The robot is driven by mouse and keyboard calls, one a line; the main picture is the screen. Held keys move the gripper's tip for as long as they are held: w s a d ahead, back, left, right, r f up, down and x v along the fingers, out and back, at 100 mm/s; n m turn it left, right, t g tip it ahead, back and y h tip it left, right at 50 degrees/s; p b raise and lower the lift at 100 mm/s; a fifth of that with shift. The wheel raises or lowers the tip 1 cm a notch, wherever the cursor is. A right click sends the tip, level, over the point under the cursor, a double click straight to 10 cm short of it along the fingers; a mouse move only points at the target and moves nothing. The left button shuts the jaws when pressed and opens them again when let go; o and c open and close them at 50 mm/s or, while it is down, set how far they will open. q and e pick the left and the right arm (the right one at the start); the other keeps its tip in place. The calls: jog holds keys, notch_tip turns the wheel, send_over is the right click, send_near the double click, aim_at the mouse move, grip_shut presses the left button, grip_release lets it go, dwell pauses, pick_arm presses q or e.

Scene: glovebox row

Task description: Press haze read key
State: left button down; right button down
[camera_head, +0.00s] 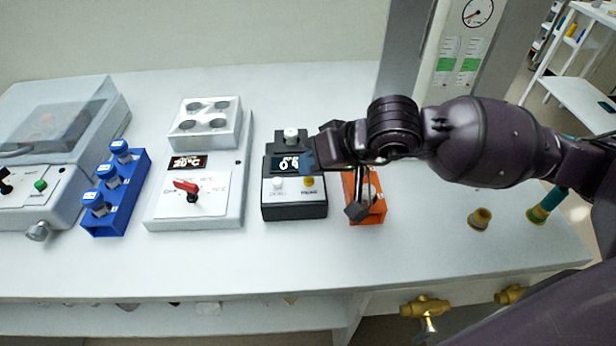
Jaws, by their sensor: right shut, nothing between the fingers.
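The haze meter looks to be the small black and white box (294,206) at the middle of the bench, with a dark display (288,163) showing pale digits. Its front panel has a white key (278,183) at left and a yellow key (308,181) at right; the lettering under them is too small to read. A white knob or cap (291,136) stands on its back part. My right gripper (357,212) is shut and empty, pointing down in front of an orange block or rack to the right of the meter. My right arm hides the meter's upper right edge. My left gripper is out of view.
The orange block (378,211) is partly hidden by my right gripper. Left of the meter stand a white heater unit with a red knob (187,188), a blue rack with capped bottles (133,200) and a clear-lidded device (60,120). The bench front (250,270) is clear.

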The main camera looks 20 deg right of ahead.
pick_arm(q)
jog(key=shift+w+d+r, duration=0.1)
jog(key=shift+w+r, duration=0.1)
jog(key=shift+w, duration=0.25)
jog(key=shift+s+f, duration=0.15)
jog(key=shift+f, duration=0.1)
pick_arm(e)
jog(key=shift+f, duration=0.35)
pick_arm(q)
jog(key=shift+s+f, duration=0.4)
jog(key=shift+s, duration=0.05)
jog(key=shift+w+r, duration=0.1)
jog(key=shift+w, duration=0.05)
pick_arm(e)
jog(key=shift+r, duration=0.85)
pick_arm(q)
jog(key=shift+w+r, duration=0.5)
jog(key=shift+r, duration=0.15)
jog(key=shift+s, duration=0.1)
